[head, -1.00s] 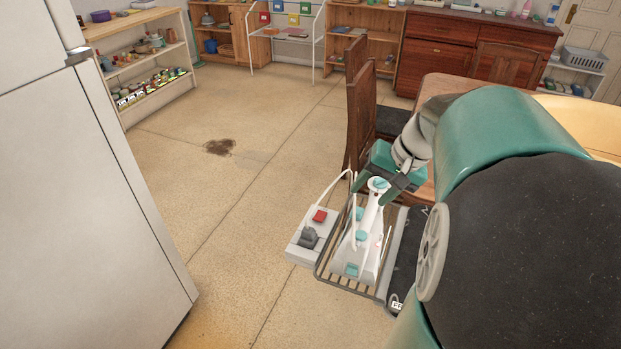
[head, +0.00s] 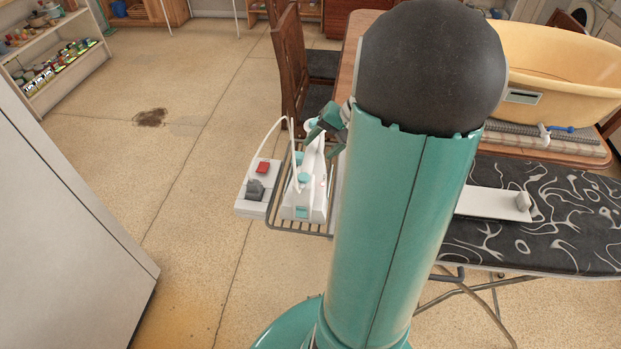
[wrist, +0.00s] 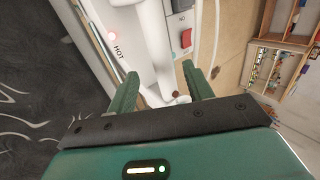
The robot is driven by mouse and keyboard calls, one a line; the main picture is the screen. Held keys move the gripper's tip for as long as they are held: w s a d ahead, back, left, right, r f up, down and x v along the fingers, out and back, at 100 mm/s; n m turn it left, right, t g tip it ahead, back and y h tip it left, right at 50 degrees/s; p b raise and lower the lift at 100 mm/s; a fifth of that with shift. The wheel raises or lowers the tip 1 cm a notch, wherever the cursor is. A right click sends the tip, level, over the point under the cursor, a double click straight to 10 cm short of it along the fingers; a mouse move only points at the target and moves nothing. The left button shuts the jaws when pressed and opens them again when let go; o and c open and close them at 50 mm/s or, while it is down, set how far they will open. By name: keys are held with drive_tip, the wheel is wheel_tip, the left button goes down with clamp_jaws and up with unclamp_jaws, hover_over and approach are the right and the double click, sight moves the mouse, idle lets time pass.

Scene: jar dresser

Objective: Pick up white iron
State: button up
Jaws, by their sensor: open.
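The white iron (head: 313,186) with teal details rests on the wire rack at the left end of the ironing board. My gripper (head: 323,141) is at the far end of the iron, by its handle. In the wrist view, the open fingers (wrist: 158,80) are on either side of the white iron's handle (wrist: 157,45), with a gap visible to each side. The iron's lower body (wrist: 97,40), marked HOT, lies beyond. My arm hides part of the rack and board in the head view.
A grey socket box (head: 256,188) with a red switch sits left of the iron, a white cord rising beside it. The patterned ironing board (head: 560,215) extends right. Wooden chairs (head: 289,70) and a yellow tub (head: 560,60) stand behind.

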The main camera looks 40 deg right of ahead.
sight(314, 150)
drive_tip(key=x, duration=0.5)
drive_tip(key=shift+w+a, duration=0.1)
drive_tip(key=shift+w, duration=0.2)
clamp_jaws()
idle(1.1)
